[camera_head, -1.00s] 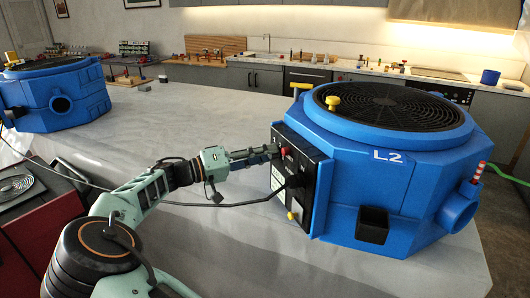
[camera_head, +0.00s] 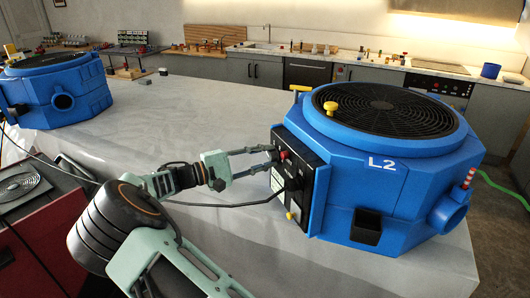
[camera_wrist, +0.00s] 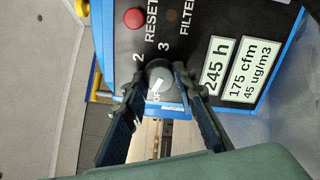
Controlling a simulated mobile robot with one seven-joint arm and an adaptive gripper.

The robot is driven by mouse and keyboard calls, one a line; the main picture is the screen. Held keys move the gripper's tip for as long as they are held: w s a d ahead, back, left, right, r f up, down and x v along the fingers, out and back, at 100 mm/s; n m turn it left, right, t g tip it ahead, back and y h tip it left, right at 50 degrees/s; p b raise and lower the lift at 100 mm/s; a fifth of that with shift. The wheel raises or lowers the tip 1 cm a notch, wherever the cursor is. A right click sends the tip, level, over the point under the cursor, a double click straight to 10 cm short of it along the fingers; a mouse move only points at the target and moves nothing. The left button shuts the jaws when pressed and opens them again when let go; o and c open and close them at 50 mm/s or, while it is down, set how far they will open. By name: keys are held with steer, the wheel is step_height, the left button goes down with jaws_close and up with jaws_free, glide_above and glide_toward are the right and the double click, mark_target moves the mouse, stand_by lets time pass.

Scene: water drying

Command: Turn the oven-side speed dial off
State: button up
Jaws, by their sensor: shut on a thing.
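The blue machine marked L2 (camera_head: 385,195) stands on the grey worktop with a black control panel (camera_head: 300,165) on its left face. In the wrist view, the grey, round speed dial (camera_wrist: 159,77) sits on that panel beside the printed 2 and 3. A white mark shows on its lower part, near lettering partly covered by the dial and a finger. My gripper (camera_wrist: 157,82) is shut on the dial, one finger on each side. In the head view, my gripper (camera_head: 270,158) reaches the panel from the left; the dial is hard to make out there.
A red RESET button (camera_wrist: 134,18) is close above the dial. A black cable (camera_head: 235,205) runs to the panel below my gripper. A second blue machine (camera_head: 55,92) stands at the far left. The worktop (camera_head: 200,115) between them is mostly clear.

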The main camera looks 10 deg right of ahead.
steer(key=shift+n+p, duration=1)
steer(key=shift+n, duration=1.3)
steer(key=o, duration=1.2)
steer(key=shift+c, duration=0.2)
steer(key=shift+a, duration=0.1)
steer(key=v, duration=1.2)
